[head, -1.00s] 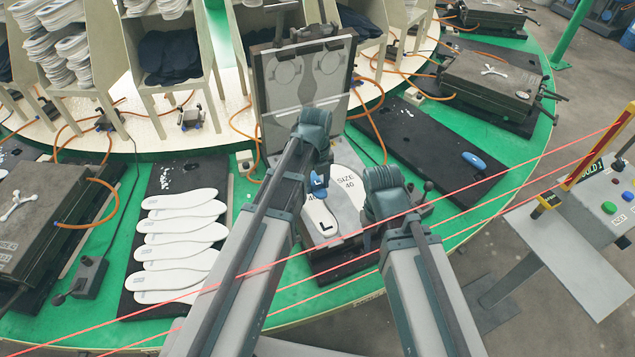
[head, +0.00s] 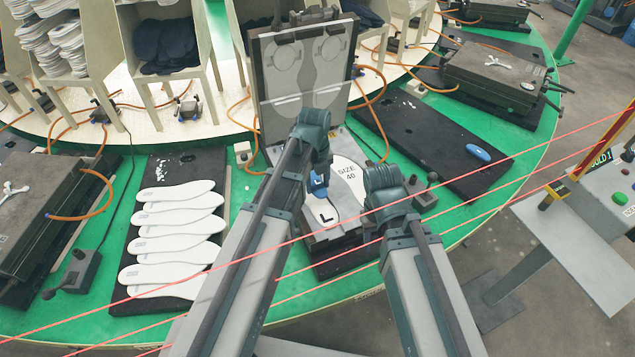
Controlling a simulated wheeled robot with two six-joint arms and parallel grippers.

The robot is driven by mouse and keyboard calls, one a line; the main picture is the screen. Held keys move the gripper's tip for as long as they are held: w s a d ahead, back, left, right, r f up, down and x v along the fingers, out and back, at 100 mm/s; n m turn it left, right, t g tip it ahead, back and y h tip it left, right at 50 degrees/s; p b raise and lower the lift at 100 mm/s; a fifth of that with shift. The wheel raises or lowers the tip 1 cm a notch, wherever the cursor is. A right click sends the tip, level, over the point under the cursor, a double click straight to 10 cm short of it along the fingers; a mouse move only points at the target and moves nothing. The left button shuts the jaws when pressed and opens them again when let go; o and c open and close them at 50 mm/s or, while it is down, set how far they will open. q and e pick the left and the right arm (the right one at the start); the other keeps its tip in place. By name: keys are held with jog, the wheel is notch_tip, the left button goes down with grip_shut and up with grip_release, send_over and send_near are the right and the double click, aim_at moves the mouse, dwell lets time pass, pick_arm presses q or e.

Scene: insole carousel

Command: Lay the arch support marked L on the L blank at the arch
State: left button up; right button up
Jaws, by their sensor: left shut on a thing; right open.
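The L blank (head: 323,213) is a white insole lying in the open mould (head: 312,246), its heel marked L facing me. Beside it lies a second white blank (head: 347,180) printed SIZE 40. My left gripper (head: 318,184) is over the arch side of the L blank, shut on a small blue piece (head: 317,191), apparently the arch support. Its letter is hidden, and I cannot tell whether it touches the blank. My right gripper (head: 385,192) is open at the right edge of the mould; its fingertips are mostly hidden behind its wrist.
A blue oval support (head: 480,155) lies on the black mat (head: 430,143) to the right. Several white insoles (head: 178,222) lie on the left mat. The mould's raised lid (head: 302,68) stands behind my grippers. A lever box (head: 421,197) sits right of the mould.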

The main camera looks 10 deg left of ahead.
pick_arm(q)
jog(key=shift+f+b, duration=1.85)
jog(key=shift+f, duration=0.25)
jog(key=shift+s, duration=0.15)
jog(key=shift+f, duration=0.15)
jog(key=o, duration=1)
jog(key=shift+f, duration=0.1)
jog(key=o, duration=0.4)
jog(key=shift+w, duration=0.2)
jog(key=shift+w+d, duration=0.1)
jog(key=shift+r, duration=0.2)
